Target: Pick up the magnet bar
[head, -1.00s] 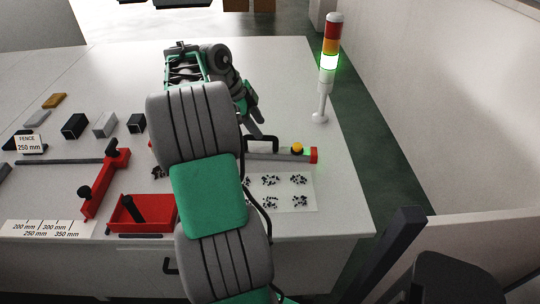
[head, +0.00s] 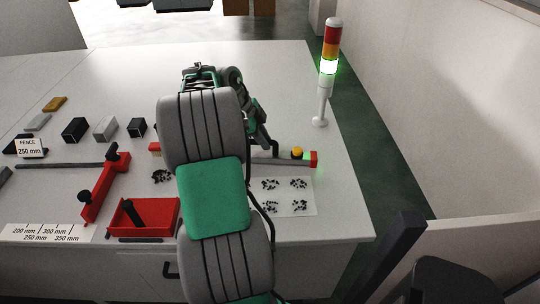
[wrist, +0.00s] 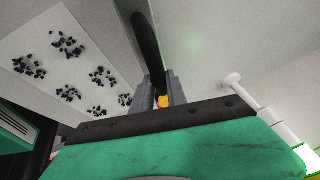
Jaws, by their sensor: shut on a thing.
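The magnet bar (head: 283,161) is a long grey bar with red ends, a black handle and a yellow knob (head: 297,152). It lies across the right part of the bench; my arm hides its middle. Its right end (head: 313,159) shows, and a red piece at the left of my arm looks like its other end. My gripper (head: 268,143) is at the handle (head: 275,148), left of the knob. In the wrist view, my gripper (wrist: 159,82) is shut on the dark handle (wrist: 148,40), with the yellow knob between the fingers' bases.
A white sheet with black piles (head: 285,209) lies in front of the bar. A signal tower (head: 320,120) showing green stands at the right edge. A red tray (head: 160,226), a red fence (head: 103,190) and several blocks (head: 105,128) are on the left. The far bench is clear.

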